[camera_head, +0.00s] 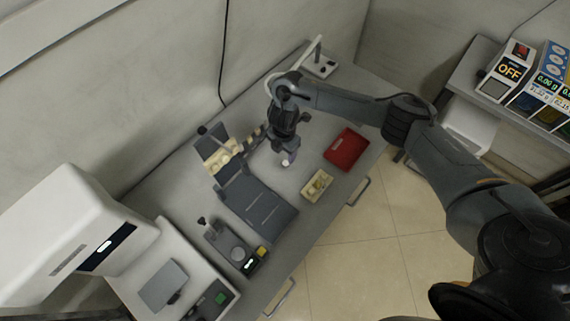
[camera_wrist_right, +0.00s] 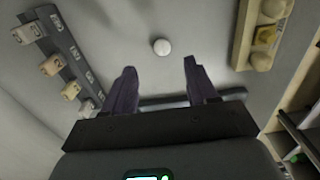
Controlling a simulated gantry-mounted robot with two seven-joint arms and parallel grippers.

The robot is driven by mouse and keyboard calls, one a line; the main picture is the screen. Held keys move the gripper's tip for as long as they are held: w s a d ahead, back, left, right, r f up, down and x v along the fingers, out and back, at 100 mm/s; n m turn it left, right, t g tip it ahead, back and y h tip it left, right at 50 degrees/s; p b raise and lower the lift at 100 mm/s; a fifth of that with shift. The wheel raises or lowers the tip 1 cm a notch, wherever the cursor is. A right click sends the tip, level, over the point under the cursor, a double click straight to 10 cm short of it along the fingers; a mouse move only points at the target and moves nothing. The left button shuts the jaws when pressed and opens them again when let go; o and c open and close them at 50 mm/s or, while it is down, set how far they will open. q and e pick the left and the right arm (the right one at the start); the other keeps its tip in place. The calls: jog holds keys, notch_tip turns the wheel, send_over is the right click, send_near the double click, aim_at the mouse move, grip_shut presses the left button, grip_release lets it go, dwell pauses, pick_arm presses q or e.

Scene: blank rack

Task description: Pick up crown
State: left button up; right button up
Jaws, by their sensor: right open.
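A small white round piece, which looks like the crown (camera_head: 285,163), lies on the grey bench top just beside my right gripper (camera_head: 290,154). In the right wrist view the white piece (camera_wrist_right: 162,47) sits ahead of the two fingertips, roughly between their lines and apart from both. My right gripper (camera_wrist_right: 160,72) is open, with nothing between its dark fingers. Its fine shape is too small to tell. My left gripper is not in view.
A dark rack (camera_wrist_right: 62,50) with several beige blanks stands to one side. A cream tray (camera_head: 317,186) and a red tray (camera_head: 346,149) lie near the bench's front edge. A dark grey panel (camera_head: 256,208) and a small device (camera_head: 237,254) stand further left.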

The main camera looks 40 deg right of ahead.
aim_at(286, 162)
jog(key=shift+f, duration=0.65)
jog(key=f, duration=0.1)
jog(key=f+b, duration=0.1)
jog(key=f, duration=0.1)
jog(key=shift+s+d+f, duration=0.2)
jog(key=shift+s+f, duration=0.05)
jog(key=shift+f, duration=0.05)
jog(key=shift+w+f, duration=0.1)
jog(key=shift+f, duration=0.45)
grip_shut()
